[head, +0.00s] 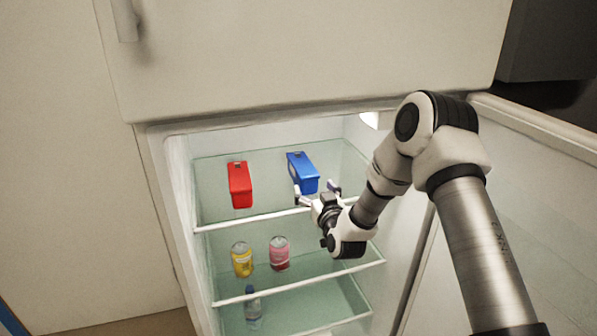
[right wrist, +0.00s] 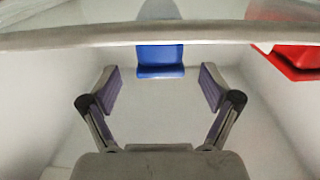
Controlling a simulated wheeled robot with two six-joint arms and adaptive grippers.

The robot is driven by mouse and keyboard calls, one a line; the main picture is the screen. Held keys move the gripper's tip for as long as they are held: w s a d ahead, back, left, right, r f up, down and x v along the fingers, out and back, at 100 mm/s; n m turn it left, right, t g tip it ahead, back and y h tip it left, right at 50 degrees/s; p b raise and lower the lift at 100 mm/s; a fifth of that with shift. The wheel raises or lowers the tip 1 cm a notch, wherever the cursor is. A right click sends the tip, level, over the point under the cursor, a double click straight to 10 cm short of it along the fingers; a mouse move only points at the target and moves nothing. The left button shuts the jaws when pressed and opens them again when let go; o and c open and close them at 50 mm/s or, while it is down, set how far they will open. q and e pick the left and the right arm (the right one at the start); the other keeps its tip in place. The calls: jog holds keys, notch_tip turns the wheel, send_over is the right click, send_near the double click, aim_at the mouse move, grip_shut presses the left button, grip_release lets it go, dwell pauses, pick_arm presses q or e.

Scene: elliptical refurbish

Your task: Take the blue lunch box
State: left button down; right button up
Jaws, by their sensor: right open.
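The blue lunch box (head: 303,172) stands on the top glass shelf of the open fridge, right of the red box. In the right wrist view the blue lunch box (right wrist: 160,62) shows in the middle, beyond the fingers. My right gripper (head: 316,190) is at the front edge of that shelf, close in front of the blue box. Its fingers (right wrist: 160,80) are spread wide with nothing between them, and the box appears beyond their tips. My left gripper is not in view.
A red box (head: 240,185) stands left of the blue one; it also shows in the right wrist view (right wrist: 295,60). The shelf's white front rail (head: 255,216) runs by my gripper.

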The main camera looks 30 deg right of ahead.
aim_at(310, 183)
jog(key=x, duration=0.6)
jog(key=shift+f+p, duration=0.3)
jog(key=shift+s, duration=0.1)
jog(key=c, duration=1.6)
jog(key=shift+c, duration=0.2)
jog(key=shift+r, duration=0.15)
